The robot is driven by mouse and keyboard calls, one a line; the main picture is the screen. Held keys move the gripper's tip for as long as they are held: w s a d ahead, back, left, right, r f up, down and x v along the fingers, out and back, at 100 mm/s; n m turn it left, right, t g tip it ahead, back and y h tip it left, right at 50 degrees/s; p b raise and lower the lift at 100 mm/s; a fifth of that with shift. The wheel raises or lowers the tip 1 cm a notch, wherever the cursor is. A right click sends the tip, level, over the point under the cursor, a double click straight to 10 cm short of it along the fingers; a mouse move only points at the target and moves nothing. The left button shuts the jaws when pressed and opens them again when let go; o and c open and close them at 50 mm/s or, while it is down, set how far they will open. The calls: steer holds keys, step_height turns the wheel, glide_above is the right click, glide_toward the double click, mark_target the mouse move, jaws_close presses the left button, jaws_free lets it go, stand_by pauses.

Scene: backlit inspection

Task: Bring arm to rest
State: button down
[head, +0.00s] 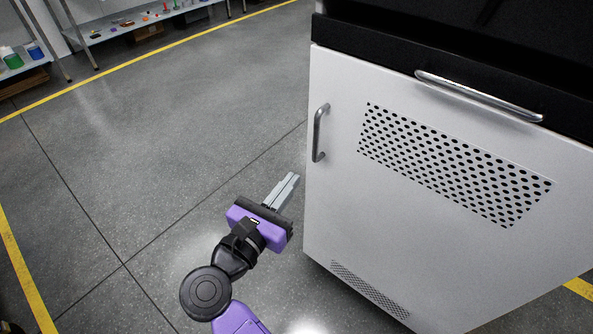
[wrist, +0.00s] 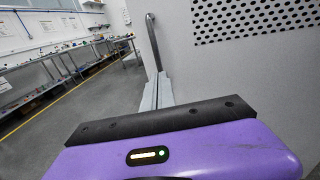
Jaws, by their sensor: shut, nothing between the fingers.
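My arm reaches up from the bottom of the head view, with purple and black links. My gripper (head: 292,178) is shut and empty, its grey fingers pressed together and pointing up and to the right, to the left of a white cabinet (head: 345,225). In the wrist view the shut fingers (wrist: 158,80) show beyond the purple gripper body, beside the cabinet's front. The cabinet door's upright metal handle (head: 320,133) stands above and right of the fingertips in the head view. The handle also shows behind the fingertips in the wrist view (wrist: 152,40). I cannot tell whether they touch.
The cabinet has a black upper part with a long bar handle (head: 478,95) and a perforated panel (head: 450,165). Grey floor with yellow lines (head: 150,58) lies open to the left. Shelves (head: 125,22) with small items stand at the back left.

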steer(key=shift+v, duration=2.55)
steer(key=shift+d, duration=0.1)
